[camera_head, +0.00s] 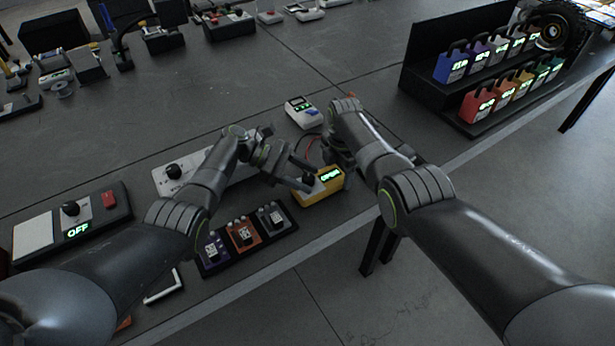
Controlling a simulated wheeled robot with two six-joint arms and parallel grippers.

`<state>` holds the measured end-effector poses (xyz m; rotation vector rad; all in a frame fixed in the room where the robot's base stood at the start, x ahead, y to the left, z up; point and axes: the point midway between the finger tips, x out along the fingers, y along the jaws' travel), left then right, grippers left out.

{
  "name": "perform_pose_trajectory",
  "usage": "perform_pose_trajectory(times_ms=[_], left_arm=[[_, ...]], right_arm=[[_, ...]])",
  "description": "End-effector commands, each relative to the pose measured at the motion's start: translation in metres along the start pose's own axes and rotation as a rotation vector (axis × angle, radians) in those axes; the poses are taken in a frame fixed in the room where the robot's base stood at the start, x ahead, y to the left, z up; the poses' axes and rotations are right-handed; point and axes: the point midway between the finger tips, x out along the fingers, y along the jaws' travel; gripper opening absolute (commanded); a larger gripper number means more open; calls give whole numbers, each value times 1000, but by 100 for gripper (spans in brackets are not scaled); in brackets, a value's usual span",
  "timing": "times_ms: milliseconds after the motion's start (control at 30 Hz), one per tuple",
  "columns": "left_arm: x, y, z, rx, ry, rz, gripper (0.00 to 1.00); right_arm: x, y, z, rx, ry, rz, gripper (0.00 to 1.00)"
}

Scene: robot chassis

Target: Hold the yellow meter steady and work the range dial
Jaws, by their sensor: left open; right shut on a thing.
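The yellow meter (322,190) lies near the front edge of the grey table, with a small lit green display (331,174) on its face. A dark round dial (308,181) shows at its left, partly covered by my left fingers. My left gripper (301,172) is open, its fingers reaching over the dial; contact is hard to tell. My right gripper (340,160) is at the meter's far right side, shut on it, though its fingertips are largely hidden by the wrist.
A dark tray of three modules (245,236) stands left of the meter. A white handheld device (303,112) lies behind my grippers. A box reading OFF (78,215) is far left. A black rack (470,85) of coloured padlock-like blocks stands at right.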

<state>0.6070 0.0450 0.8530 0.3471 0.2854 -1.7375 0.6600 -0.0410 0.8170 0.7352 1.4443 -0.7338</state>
Motion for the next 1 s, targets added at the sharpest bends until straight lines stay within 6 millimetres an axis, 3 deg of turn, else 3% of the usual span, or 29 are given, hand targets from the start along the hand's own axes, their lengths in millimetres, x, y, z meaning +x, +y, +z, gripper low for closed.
perform_pose_trajectory(times_ms=[300,500,700,1000], left_arm=[[-67,0,-1,-1,3,4,50],[-99,0,-1,-2,2,2,50],[-110,0,-1,-1,1,2,50],[-111,0,-1,-1,2,2,50]], right_arm=[[0,0,1,1,-1,-1,36],[0,0,1,2,-1,0,36],[0,0,1,2,-1,0,36],[0,0,1,2,-2,0,36]])
